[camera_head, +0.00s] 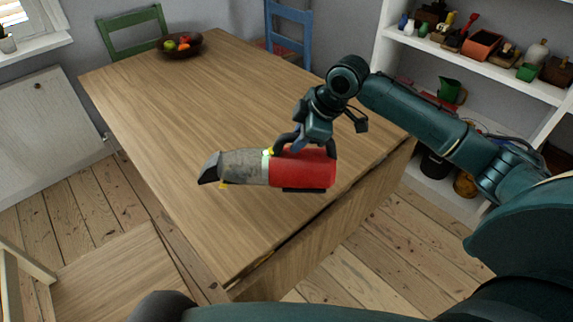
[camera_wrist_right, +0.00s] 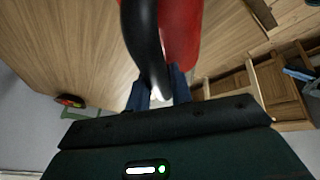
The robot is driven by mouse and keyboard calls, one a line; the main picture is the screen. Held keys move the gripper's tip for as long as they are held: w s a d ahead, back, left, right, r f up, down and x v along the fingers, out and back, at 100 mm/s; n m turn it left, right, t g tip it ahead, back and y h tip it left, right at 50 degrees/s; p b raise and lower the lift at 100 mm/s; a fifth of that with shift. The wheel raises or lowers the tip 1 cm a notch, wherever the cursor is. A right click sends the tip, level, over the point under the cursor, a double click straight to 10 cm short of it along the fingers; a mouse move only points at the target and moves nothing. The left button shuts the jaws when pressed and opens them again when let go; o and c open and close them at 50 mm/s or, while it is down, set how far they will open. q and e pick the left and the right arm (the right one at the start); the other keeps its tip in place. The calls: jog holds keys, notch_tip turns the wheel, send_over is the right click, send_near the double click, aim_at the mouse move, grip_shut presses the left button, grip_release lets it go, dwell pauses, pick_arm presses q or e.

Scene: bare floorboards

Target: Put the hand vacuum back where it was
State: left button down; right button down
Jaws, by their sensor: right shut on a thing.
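The hand vacuum (camera_head: 304,170) has a red body, a grey-clear front part and a dark nozzle pointing left. It shows over the near part of the wooden table (camera_head: 190,105). My right gripper (camera_head: 302,146) is shut on its dark handle from above. Whether the vacuum touches the tabletop or hangs just above it, I cannot tell. In the right wrist view the red body (camera_wrist_right: 181,35) and the black curved handle (camera_wrist_right: 143,40) run up from between my fingers (camera_wrist_right: 157,92). My left gripper is not in view.
A fruit bowl (camera_head: 180,45) stands at the table's far end. Green (camera_head: 135,32) and blue (camera_head: 289,30) chairs stand behind it, and a wooden chair (camera_head: 115,270) is at the near left. White shelves (camera_head: 480,55) with many small objects stand at right. Most of the tabletop is clear.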

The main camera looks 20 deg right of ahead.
aim_at(301, 154)
jog(key=shift+w+f, duration=0.1)
jog(key=shift+f, duration=2.85)
jog(key=c, duration=1.7)
grip_release()
jog(key=shift+f, duration=0.25)
jog(key=o, duration=0.4)
jog(key=shift+o, duration=0.2)
jog(key=shift+r, duration=0.1)
jog(key=v, duration=1.2)
jog(key=shift+a, duration=0.1)
